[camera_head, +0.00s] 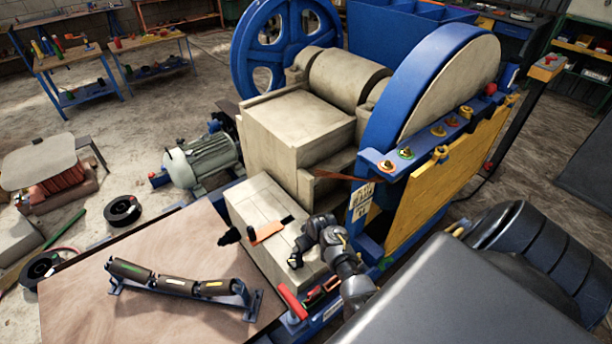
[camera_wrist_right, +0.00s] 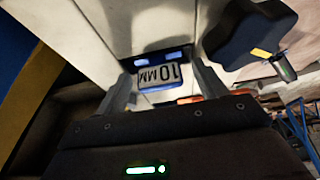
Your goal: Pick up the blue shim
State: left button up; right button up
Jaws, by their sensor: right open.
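The blue shim (camera_wrist_right: 158,88) shows in the right wrist view with a pale plate marked "10 MM". It lies against a pale block surface (camera_wrist_right: 100,25), between and just ahead of the fingertips. My right gripper (camera_wrist_right: 160,74) is open, with one finger on each side of the shim. I cannot tell whether the fingers touch it. In the head view my right gripper (camera_head: 298,254) is over the pale block beside the crusher, and I cannot make out the shim there. My left gripper is not in view.
The jaw crusher (camera_head: 297,120) with blue wheels stands behind the block. An orange-and-black object (camera_head: 266,232) lies on the block, left of the gripper. A roller frame (camera_head: 180,285) sits on the table (camera_head: 90,320). A dark yellow-marked part (camera_wrist_right: 250,35) is close by on the right.

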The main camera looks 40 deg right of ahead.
grip_shut()
dwell(0.4)
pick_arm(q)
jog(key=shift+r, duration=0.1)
pick_arm(e)
jog(key=shift+r, duration=0.15)
